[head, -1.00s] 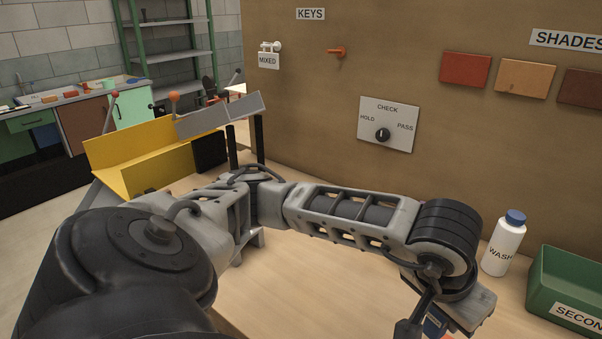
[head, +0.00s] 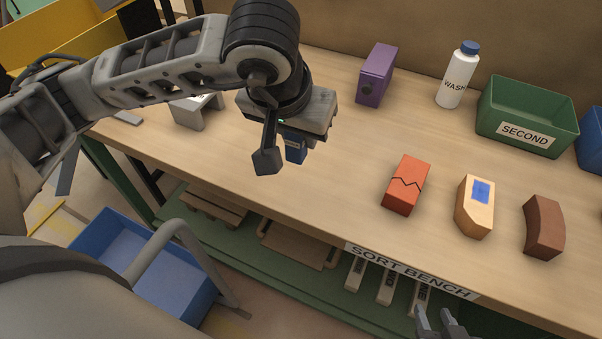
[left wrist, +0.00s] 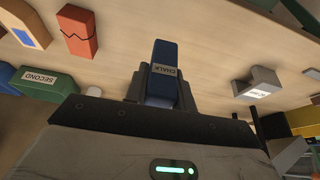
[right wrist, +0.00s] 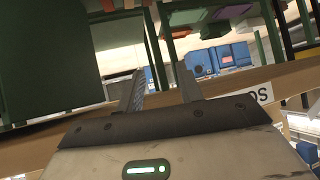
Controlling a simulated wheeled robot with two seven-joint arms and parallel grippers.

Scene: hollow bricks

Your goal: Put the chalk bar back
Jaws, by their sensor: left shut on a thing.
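The chalk bar (left wrist: 165,62) is dark blue with a "CHALK" label in the left wrist view. My left gripper (left wrist: 160,85) is shut on it, with a finger on each side. In the head view my left gripper (head: 284,138) is above the bench top, and a small blue part of the chalk bar (head: 295,149) shows beneath it; the rest is hidden. My right gripper (head: 440,322) is low at the bench's front edge. In the right wrist view its fingers (right wrist: 161,88) stand apart with nothing between them.
The bench (head: 320,185) holds a cracked red brick (head: 405,184), a tan brick (head: 474,206), a brown brick (head: 543,227), a purple block (head: 375,75), a wash bottle (head: 457,76) and a green SECOND bin (head: 527,115). Labelled pale bars (head: 385,288) lie on the green lower shelf (head: 270,265).

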